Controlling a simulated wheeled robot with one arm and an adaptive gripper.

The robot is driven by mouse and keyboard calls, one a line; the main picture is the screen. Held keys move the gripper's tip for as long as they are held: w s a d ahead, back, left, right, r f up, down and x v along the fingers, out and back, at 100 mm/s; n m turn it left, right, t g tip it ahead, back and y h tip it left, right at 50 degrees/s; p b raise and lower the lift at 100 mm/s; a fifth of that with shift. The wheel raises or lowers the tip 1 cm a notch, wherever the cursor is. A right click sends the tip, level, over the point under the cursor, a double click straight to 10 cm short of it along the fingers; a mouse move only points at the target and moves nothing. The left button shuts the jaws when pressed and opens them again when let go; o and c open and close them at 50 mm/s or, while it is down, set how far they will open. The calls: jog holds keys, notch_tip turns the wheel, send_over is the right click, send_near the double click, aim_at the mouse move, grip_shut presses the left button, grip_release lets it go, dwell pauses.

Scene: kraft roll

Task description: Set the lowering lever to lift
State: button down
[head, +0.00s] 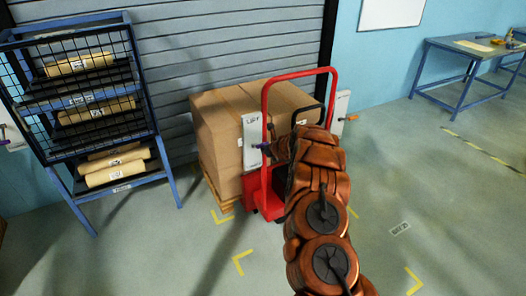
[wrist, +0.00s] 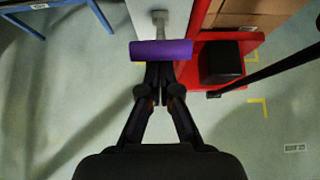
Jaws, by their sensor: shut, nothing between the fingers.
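The lever with a purple grip (wrist: 162,54) sticks out on a grey stem from a white panel (head: 252,155) on the red pallet truck (head: 266,100). The panel reads LIFT at its top; its lower lettering is too small to read. In the head view the purple grip (head: 261,146) sits about halfway down the panel. My gripper (wrist: 160,74) is shut and empty, its fingertips right at the purple grip in the wrist view. I cannot tell whether they touch it. In the head view my arm partly hides the gripper and the truck.
A large cardboard box (head: 218,132) stands on a pallet behind the truck. A second white plate (head: 341,106) with an orange knob (head: 351,118) is to the right. A blue rack (head: 100,105) with paper rolls stands left. The floor in front is clear.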

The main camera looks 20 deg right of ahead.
jog(key=shift+w+d+r, duration=0.1)
jog(key=shift+w+r, duration=0.2)
jog(key=shift+r, duration=0.5)
notch_tip(320, 180, down, 5)
jog(key=s+b, duration=0.3)
jog(key=b, duration=0.2)
jog(key=s+r+b, duration=0.1)
jog(key=s+r, duration=0.4)
jog(key=r, duration=0.3)
jog(key=shift+s+d+r, duration=0.25)
jog(key=shift+d, duration=0.15)
